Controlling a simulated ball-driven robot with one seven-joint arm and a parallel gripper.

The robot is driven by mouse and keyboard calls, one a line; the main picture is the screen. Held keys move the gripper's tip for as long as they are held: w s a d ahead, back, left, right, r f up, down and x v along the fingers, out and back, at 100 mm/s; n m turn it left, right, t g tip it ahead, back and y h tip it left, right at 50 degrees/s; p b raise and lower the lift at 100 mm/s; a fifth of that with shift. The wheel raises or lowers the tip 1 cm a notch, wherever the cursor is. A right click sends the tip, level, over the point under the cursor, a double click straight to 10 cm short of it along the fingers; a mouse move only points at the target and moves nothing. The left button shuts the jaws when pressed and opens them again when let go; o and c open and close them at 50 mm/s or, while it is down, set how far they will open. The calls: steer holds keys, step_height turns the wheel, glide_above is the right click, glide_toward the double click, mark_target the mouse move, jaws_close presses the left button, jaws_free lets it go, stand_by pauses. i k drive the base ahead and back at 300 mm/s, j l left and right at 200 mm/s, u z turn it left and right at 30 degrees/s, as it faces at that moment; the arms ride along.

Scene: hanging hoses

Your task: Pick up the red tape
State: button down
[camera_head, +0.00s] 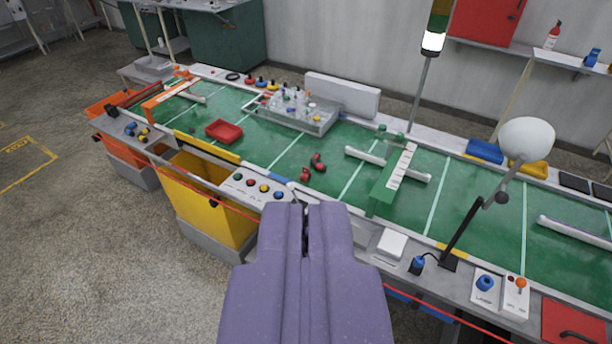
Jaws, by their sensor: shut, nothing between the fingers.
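Several small dark-red rounded pieces (318,164) lie close together on the green conveyor surface (262,166), near the middle of the view. They may be the red tape, but they are too small to tell for certain. My gripper (305,208) is purple and shows at the bottom centre. Its two fingers are shut and empty.
A panel with coloured buttons (257,188) sits at the bench's front edge. A red tray (223,131), a clear box of bottles (306,114) and a green-and-white bridge (393,180) stand on the bench. A lamp (526,140) rises at right. A thin red line runs along the front.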

mark_target(305, 173)
steer(key=i+j, duration=0.2)
steer(key=i, duration=0.25)
steer(key=i+j, duration=0.25)
steer(key=i, duration=0.25)
steer(key=i+j, duration=0.2)
steer(key=i, duration=0.25)
steer(key=i+j+z, duration=0.1)
steer(key=i+j, duration=0.15)
steer(key=i, duration=0.25)
steer(key=i+j, duration=0.25)
steer(key=i, duration=0.2)
steer(key=i+j, duration=0.25)
steer(key=i, duration=0.2)
